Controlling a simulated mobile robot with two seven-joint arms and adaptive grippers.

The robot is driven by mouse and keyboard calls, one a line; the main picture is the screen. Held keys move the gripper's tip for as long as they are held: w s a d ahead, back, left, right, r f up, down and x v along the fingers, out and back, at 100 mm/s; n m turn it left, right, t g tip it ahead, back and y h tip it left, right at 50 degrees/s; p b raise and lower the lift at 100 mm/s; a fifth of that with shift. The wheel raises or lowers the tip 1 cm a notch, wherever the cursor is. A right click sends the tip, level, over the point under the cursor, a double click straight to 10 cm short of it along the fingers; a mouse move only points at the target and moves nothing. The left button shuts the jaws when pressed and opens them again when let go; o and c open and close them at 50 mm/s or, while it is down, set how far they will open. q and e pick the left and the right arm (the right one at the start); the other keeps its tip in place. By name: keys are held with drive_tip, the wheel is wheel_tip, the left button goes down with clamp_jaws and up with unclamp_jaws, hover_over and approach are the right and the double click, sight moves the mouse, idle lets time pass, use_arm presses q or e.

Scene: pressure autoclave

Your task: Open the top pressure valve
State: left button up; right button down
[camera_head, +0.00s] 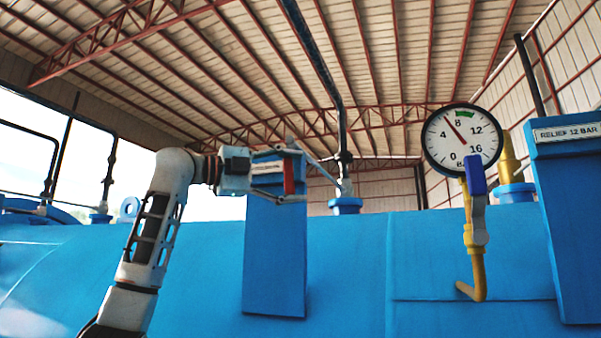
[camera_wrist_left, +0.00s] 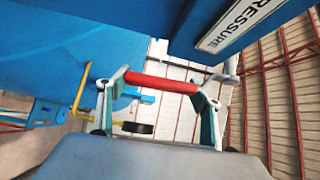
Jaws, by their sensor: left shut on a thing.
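A red valve handle (camera_head: 289,176) stands roughly upright at the top of a blue post (camera_head: 275,265) with a partly hidden white label. My left gripper (camera_head: 294,174) has its fingers around this handle. In the left wrist view the red handle (camera_wrist_left: 160,83) spans between the two fingertips of the gripper (camera_wrist_left: 163,87), which is shut on it. The label on the blue housing there ends in "PRESSURE" (camera_wrist_left: 240,25). The valve body behind the handle is mostly hidden. My right gripper is in neither view.
A round gauge (camera_head: 462,139) has its needle between 4 and 8. Below it hangs a blue lever (camera_head: 476,172) on a yellow pipe. A blue post labelled "RELIEF 12 BAR" (camera_head: 567,134) stands at the right. A dark pipe (camera_head: 322,70) rises behind my gripper. The blue vessel (camera_head: 345,270) fills the lower view.

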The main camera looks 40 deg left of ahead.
use_arm(q)
drive_tip(key=shift+s+a+f+m+g, duration=0.1)
drive_tip(key=shift+a+f+m+g, duration=0.05)
drive_tip(key=shift+a+m+g, duration=0.3)
idle(0.3)
drive_tip(key=o, duration=1.7)
drive_tip(key=shift+c, duration=0.2)
drive_tip(key=v, duration=1.2)
